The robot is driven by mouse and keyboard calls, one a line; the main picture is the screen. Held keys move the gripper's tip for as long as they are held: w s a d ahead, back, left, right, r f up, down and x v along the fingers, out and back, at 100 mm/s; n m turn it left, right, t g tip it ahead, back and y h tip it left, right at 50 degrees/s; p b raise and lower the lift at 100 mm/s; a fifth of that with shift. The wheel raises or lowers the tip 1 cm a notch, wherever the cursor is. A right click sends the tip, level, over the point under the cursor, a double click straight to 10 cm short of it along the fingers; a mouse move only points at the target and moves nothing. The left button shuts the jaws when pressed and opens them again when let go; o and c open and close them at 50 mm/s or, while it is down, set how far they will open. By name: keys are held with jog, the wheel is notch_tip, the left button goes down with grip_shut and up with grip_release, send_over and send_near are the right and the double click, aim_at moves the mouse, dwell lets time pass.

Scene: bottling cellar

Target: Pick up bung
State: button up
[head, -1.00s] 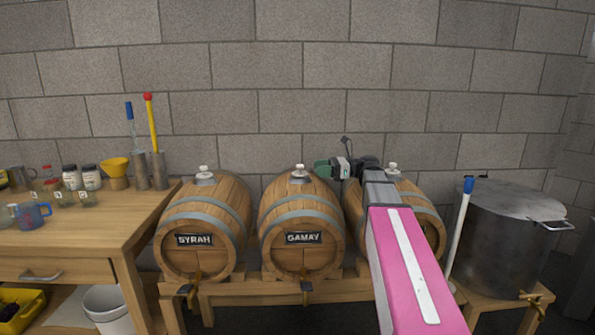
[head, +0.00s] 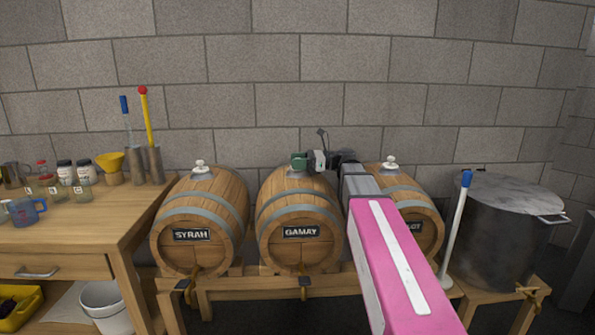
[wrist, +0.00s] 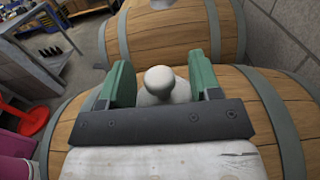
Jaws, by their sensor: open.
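White bungs sit on top of the barrels. The bung of the GAMAY barrel (head: 299,220) is hidden behind my gripper (head: 300,161) in the head view. In the wrist view this white round-topped bung (wrist: 160,85) shows between the two green fingers of my gripper (wrist: 162,85). The fingers are open, one on each side of the bung, with a gap visible at both sides. Another bung (head: 200,169) stands on the SYRAH barrel (head: 203,210), and a third bung (head: 390,163) stands on the right barrel (head: 420,215).
The barrels rest on a wooden stand (head: 255,283). A wooden table (head: 90,225) with jars and a yellow funnel (head: 111,162) stands at left. A steel tank (head: 500,230) and a blue-topped white rod (head: 457,230) stand at right.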

jog(key=c, duration=1)
jog(key=shift+r, duration=0.15)
jog(key=shift+r, duration=0.55)
jog(key=r, duration=0.3)
jog(key=shift+s+a+r, duration=0.1)
jog(key=shift+s+a, duration=0.05)
jog(key=shift+a, duration=0.2)
jog(key=s+a+r, duration=0.3)
jog(key=a+r, duration=0.3)
jog(key=a, duration=0.4)
jog(key=shift+a+r, duration=0.2)
jog(key=shift+a, duration=0.05)
